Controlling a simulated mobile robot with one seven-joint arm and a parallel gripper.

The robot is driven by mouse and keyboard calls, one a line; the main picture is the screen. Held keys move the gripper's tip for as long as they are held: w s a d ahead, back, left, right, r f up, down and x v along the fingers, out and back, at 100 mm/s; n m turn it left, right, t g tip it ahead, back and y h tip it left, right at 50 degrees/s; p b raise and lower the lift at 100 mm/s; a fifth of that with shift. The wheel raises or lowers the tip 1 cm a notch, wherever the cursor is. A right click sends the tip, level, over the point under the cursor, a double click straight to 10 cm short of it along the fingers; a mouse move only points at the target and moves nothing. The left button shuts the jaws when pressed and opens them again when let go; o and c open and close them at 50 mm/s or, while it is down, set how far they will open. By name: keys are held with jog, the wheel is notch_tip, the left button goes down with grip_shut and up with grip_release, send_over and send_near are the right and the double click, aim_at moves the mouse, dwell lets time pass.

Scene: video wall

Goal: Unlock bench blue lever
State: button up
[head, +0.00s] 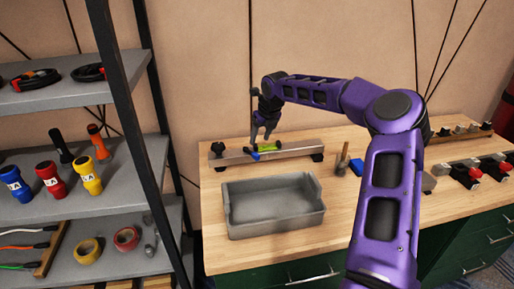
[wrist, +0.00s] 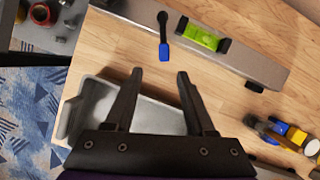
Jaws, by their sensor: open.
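The blue lever (wrist: 164,50) is a thin black arm with a blue tip. It is on the long grey metal bar (wrist: 255,62), beside a green level vial (wrist: 203,38). In the wrist view its blue tip lies just beyond the gap between my fingertips. My gripper (wrist: 160,74) is open and empty, apart from the lever. In the head view my gripper (head: 260,140) is over the bar, and the blue tip (head: 255,156) shows just below it. The lever's black arm is mostly hidden there.
A grey tray (head: 275,228) stands on the wooden bench (head: 225,180) in front of the bar. A hammer (head: 342,158) and a blue block (head: 357,166) are to the right. A shelf with torches and tape (head: 90,185) stands at the left.

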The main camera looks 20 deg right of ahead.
jog(key=v, duration=0.7)
jog(key=shift+r, duration=0.2)
